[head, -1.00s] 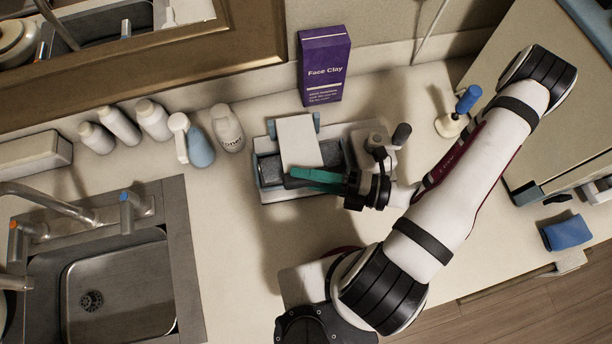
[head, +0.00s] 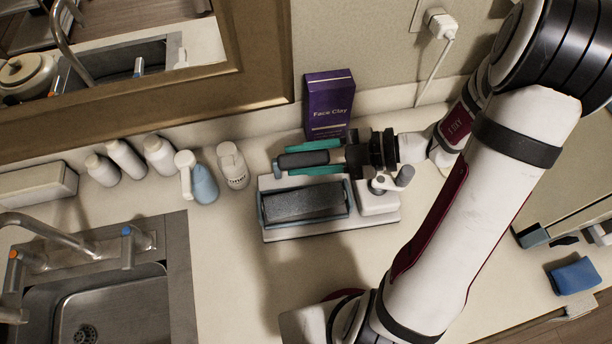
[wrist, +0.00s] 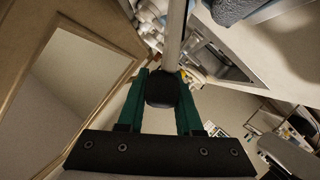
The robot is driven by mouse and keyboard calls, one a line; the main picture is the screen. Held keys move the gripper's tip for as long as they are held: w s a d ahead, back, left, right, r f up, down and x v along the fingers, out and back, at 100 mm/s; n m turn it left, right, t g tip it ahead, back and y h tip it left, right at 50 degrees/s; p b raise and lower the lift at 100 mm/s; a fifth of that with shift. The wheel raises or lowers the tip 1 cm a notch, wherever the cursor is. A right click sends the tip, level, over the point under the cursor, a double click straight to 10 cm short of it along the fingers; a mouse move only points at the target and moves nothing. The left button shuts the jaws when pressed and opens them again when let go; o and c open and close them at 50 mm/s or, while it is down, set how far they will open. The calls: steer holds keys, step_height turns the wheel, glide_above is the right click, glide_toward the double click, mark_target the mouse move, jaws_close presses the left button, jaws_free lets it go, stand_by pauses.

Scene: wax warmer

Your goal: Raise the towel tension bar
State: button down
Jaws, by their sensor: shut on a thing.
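The wax warmer (head: 330,229) stands on the counter in the head view. It has a white base and a dark grey rectangular top (head: 305,204) in a blue-grey frame, now uncovered. My gripper (head: 310,160) is above its back edge, its green fingers pointing left. The fingers are shut on a dark piece (head: 302,160), which I take as the grip of the towel tension bar. In the wrist view my gripper (wrist: 162,90) has this dark rounded piece (wrist: 162,88) between its fingers. A pale strip runs upward beyond it. How the bar joins the warmer is hidden.
A purple Face Clay box (head: 328,104) stands close behind my gripper against the wall. Several white bottles (head: 158,155) and a blue-and-white bottle (head: 203,186) are to the left. The sink (head: 110,300) is at the lower left.

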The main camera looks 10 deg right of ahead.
steer(key=w, duration=0.1)
steer(key=w+r, duration=0.1)
steer(key=w, duration=0.2)
steer(key=shift+d+r, duration=0.2)
steer(key=shift+r, duration=0.2)
steer(key=shift+w+d+r, duration=0.1)
steer(key=shift+w+r, duration=0.1)
steer(key=shift+w, duration=1.25)
steer(key=c, duration=0.6)
jaws_free()
steer(key=shift+o, duration=0.2)
steer(key=v, duration=1.5)
steer(key=shift+s+d, duration=0.15)
steer(key=shift+d, duration=0.25)
